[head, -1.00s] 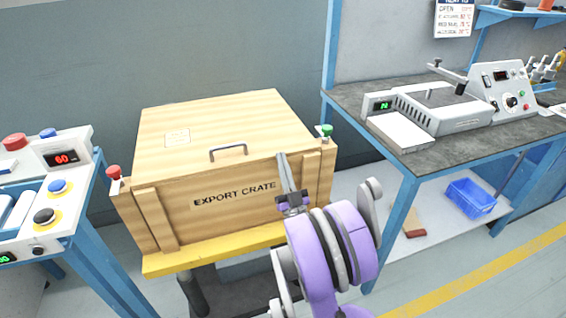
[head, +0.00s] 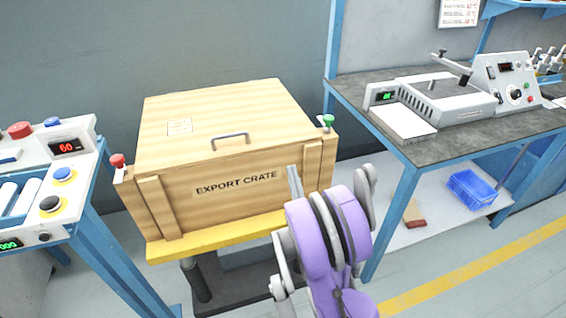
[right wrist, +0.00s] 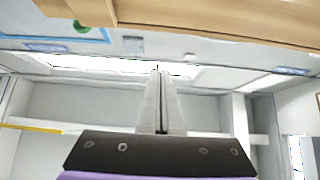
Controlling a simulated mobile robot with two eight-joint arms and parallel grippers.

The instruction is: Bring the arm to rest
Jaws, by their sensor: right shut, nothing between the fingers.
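My right arm, purple and grey, comes up from the bottom of the head view. Its gripper (head: 293,182) is in front of the right part of the export crate's front face, its palm hidden behind the arm. In the right wrist view the two fingers (right wrist: 161,100) lie together, shut with nothing between them. The wooden export crate (head: 236,205) has its lid down, with a metal handle (head: 230,137) on top. A wooden edge (right wrist: 220,22) crosses the top of the right wrist view. My left gripper is not in view.
The crate stands on a yellow-edged stand (head: 190,243). At the left is a control bench (head: 60,150) with buttons and a red display. At the right a dark-topped blue bench (head: 450,145) carries a machine (head: 445,98); a blue bin (head: 472,189) sits on its lower shelf.

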